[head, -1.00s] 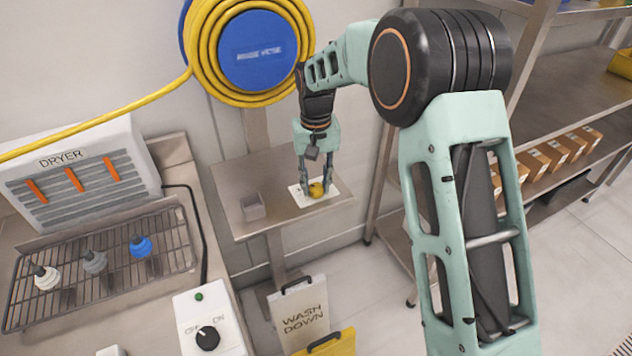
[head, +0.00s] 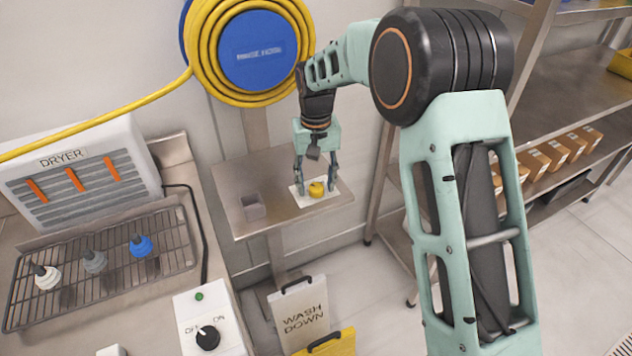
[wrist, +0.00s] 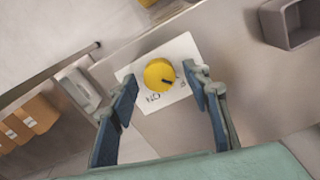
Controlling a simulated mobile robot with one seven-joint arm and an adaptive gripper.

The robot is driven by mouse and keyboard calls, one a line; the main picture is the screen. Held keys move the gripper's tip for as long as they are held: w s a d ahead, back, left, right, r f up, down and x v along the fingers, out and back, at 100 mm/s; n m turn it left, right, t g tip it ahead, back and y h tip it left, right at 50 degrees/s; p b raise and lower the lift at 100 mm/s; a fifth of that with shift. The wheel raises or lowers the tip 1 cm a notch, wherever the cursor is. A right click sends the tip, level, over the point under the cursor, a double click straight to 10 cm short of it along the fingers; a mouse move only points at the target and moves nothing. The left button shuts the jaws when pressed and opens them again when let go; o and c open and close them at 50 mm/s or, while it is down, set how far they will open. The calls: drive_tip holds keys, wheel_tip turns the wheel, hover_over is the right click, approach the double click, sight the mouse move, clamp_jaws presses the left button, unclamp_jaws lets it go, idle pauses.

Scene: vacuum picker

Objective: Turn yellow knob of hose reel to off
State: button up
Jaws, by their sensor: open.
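The yellow knob (head: 317,190) sits on a white plate (head: 299,197) on the small steel shelf under the hose reel (head: 252,50). In the wrist view the knob (wrist: 159,74) has a dark pointer mark at its lower right side. Lettering that looks like "ON" lies on the plate just below it; another label at its right is partly hidden by a finger. My gripper (head: 316,187) is open and points down over the knob. In the wrist view my gripper's fingers (wrist: 163,92) stand apart on either side of the knob, with gaps, not visibly touching it.
A small grey open box (head: 253,207) stands on the shelf left of the plate. A dryer rack (head: 100,265) and a control box with a black dial (head: 207,338) are at the left. A steel rack with cardboard boxes (head: 555,152) is at the right.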

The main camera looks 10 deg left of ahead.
sight(316, 186)
wheel_tip(316, 186, up, 12)
idle(0.5)
